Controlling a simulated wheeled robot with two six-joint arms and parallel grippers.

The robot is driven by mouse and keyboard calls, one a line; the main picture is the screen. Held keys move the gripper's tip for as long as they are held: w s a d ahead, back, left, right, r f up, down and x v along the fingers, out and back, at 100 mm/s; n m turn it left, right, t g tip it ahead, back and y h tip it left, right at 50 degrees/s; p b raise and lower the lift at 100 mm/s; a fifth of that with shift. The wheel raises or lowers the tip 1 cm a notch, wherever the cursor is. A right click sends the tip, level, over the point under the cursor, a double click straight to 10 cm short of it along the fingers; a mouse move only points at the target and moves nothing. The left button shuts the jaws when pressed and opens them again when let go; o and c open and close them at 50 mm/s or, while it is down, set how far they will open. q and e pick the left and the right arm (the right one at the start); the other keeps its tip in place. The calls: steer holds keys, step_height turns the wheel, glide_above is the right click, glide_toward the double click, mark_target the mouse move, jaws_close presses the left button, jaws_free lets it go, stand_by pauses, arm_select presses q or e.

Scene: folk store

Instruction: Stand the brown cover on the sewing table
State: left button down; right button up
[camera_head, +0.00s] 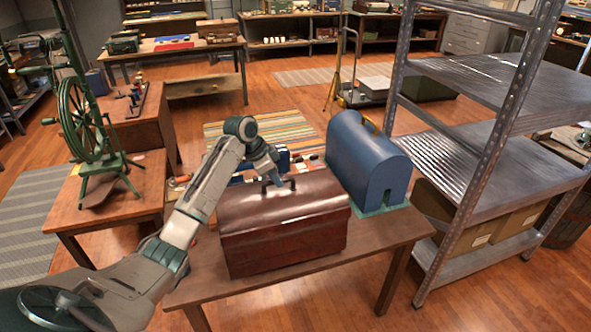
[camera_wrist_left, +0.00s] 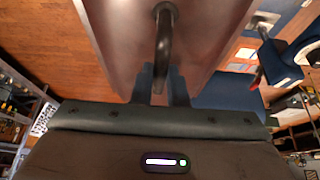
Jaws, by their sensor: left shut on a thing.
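The brown cover (camera_head: 285,240), a glossy red-brown box with a domed top and dark handle, is upright at the wooden table (camera_head: 225,283). I cannot tell whether its base touches the tabletop or hangs slightly above it. My left gripper (camera_head: 277,183) reaches down from above and is shut on the handle. In the left wrist view, the dark handle (camera_wrist_left: 164,40) runs between the fingers (camera_wrist_left: 161,88), with the brown cover (camera_wrist_left: 115,25) beyond. The cover hides the tabletop behind it. My right gripper is not in view.
A blue cover (camera_head: 365,160) stands on a green base close behind and right of the brown one. Small items lie behind the brown cover. A metal shelf (camera_head: 480,170) stands at right, and a green spinning wheel (camera_head: 85,135) on a table at left. A bare tabletop strip shows in front.

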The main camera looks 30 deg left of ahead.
mark_target(266, 185)
arm_select(q)
steer(key=shift+s+a+r+p, duration=0.1)
steer(key=shift+s+a+p, duration=0.2)
steer(key=shift+s+a, duration=0.7)
steer(key=f+p, duration=0.2)
steer(key=shift+w+f, duration=0.2)
steer(key=shift+f, duration=0.15)
steer(key=shift+a+f, duration=0.1)
steer(key=shift+f, duration=0.35)
steer(key=c, duration=1.4)
jaws_free()
steer(key=shift+s+f, duration=0.1)
steer(key=shift+s, duration=0.05)
steer(key=shift+c, duration=0.2)
steer(key=b+v, duration=0.4)
steer(key=v, duration=0.8)
steer(key=shift+b, duration=0.3)
